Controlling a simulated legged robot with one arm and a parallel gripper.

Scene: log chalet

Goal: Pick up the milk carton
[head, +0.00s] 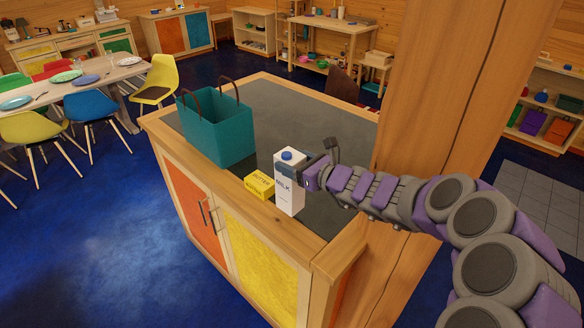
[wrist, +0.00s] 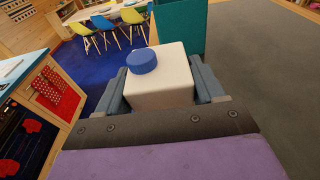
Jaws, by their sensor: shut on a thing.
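The milk carton (head: 289,184) is white with a blue cap and the word MILK on its front. It stands upright at the near part of the dark counter top, and I cannot tell whether its base touches the counter. My gripper (head: 308,174) reaches it from the right and is shut on it. In the wrist view the carton (wrist: 160,82) sits between the two fingers of my gripper (wrist: 162,88), one on each side, with its blue cap toward the left. Its lower part is hidden in the wrist view.
A yellow butter box (head: 259,185) lies just left of the carton. A teal bag (head: 217,128) with handles stands behind it on the counter (head: 330,125). A thick wooden post (head: 431,110) rises right of the counter, close behind my arm. Chairs and a set table (head: 105,74) are at the left.

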